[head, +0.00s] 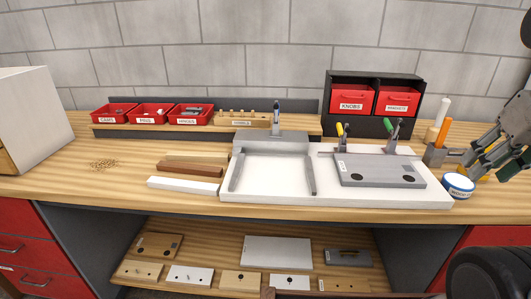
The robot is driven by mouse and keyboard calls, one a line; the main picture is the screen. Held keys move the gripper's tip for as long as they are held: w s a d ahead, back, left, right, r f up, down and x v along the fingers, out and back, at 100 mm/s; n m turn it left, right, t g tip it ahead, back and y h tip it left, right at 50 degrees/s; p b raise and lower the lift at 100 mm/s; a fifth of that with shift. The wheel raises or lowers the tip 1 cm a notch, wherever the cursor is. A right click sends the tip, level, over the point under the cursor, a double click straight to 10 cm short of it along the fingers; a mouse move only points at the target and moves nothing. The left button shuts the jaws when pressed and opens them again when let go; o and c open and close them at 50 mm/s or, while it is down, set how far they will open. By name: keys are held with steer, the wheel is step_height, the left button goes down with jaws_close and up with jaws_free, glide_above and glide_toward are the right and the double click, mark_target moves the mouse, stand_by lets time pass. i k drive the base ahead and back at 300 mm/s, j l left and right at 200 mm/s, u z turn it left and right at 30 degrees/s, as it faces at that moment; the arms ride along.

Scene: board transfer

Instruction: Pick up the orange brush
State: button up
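A slim orange handle (443,130), which looks like the orange brush, stands tilted at the right end of the bench. Its lower end is at a small grey holder (436,156), and I cannot make out any bristles. My gripper (478,164) comes in from the right edge, to the right of the handle and apart from it. Its fingers look spread, with nothing seen between them. Part of the gripper runs out of the picture.
A white-and-blue tin (457,186) stands just below my gripper. A pale cylinder (442,111) stands behind the handle. A grey board (380,172) lies in a clamped fixture to the left. Red bins (190,114) and a black drawer unit (372,80) stand at the back.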

mark_target(440, 139)
steer(key=i+l, duration=0.1)
steer(key=l, duration=0.35)
steer(key=i+l, duration=0.15)
steer(key=l, duration=0.35)
steer(key=i+l, duration=0.1)
steer(key=l, duration=0.35)
steer(key=i+l, duration=0.1)
steer(key=l, duration=0.35)
